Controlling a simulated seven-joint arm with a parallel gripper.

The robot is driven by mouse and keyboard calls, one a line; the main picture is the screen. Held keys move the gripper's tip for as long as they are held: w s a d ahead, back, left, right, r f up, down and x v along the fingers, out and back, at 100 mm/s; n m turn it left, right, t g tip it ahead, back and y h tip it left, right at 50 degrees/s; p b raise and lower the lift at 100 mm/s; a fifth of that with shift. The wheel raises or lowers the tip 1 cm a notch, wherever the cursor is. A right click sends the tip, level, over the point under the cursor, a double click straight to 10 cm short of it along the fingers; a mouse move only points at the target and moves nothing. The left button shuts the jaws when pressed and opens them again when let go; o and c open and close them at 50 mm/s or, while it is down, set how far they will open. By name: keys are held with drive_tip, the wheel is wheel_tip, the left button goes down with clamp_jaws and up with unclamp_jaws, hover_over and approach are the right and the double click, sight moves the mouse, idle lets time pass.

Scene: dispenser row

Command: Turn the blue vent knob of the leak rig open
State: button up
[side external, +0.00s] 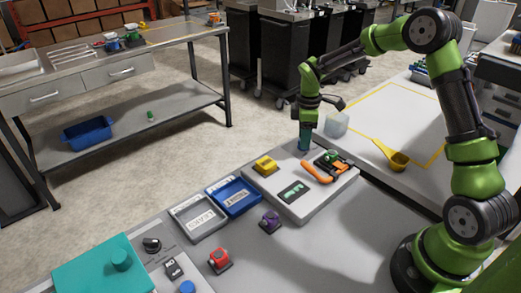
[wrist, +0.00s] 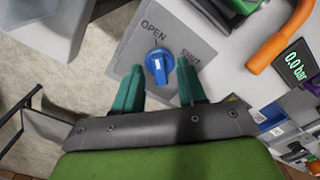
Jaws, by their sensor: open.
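The leak rig (side external: 290,208) is a light grey box on the bench in the side view. Its blue vent knob (wrist: 159,67) shows in the wrist view on a grey plate marked OPEN and SHUT. The knob has a pale pointer mark, too small for me to read its direction surely. My gripper (side external: 304,146) is above the rig's far corner and hides the knob in the side view. In the wrist view my gripper (wrist: 160,64) is open, with one teal finger on each side of the knob. I cannot tell whether either finger touches it.
The rig carries an orange handle (side external: 317,173), a yellow knob (side external: 265,165) and a display (side external: 293,192), reading 0.0 bar in the wrist view. A blue tray (side external: 234,197) and a grey tray (side external: 198,219) lie left of it. A yellow scoop (side external: 397,159) lies to the right.

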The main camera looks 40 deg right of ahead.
wheel_tip(320, 180, up, 17)
idle(0.4)
drive_tip(key=shift+f, duration=0.1)
drive_tip(key=s+a+m+t, duration=0.2)
drive_tip(key=s+a+m, duration=0.2)
drive_tip(key=s, duration=0.3)
drive_tip(key=s+a+r+m+t+y, duration=0.1)
drive_tip(key=s+a+m+t, duration=0.1)
drive_tip(key=s+a+m, duration=0.2)
drive_tip(key=s+a+r+m+t+y, duration=0.1)
drive_tip(key=s+a+m+t, duration=0.2)
drive_tip(key=s, duration=0.8)
drive_tip(key=shift+a+r+m, duration=0.25)
drive_tip(key=shift+a+m, duration=0.65)
drive_tip(key=shift+m, duration=0.2)
drive_tip(key=shift+o, duration=0.4)
drive_tip(key=shift+s, duration=0.1)
